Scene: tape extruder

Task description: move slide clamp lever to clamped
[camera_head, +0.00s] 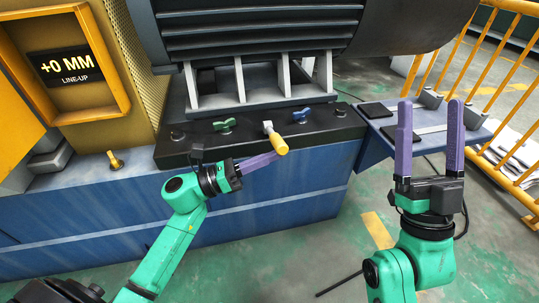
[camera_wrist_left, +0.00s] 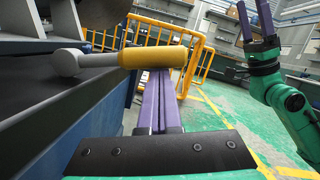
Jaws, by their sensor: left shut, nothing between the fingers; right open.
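The slide clamp lever with a yellow handle (camera_head: 275,140) sticks out over the front of the black rail, with a pale pivot at its base. In the left wrist view its yellow handle (camera_wrist_left: 152,56) lies across the picture just beyond my left fingers. My left gripper (camera_head: 275,158) is shut and empty, its purple fingertips close to the handle's lower end. I cannot tell whether they touch it. My right gripper (camera_head: 428,128) is open and empty, fingers pointing up, well to the right of the lever. It also shows in the left wrist view (camera_wrist_left: 256,20).
On the black rail (camera_head: 178,155) stand a green knob (camera_head: 224,125) and a blue knob (camera_head: 301,115), either side of the lever. A "+0 MM LINE-UP" display (camera_head: 66,67) is at upper left. A yellow railing (camera_head: 505,120) stands at right. Floor in front is open.

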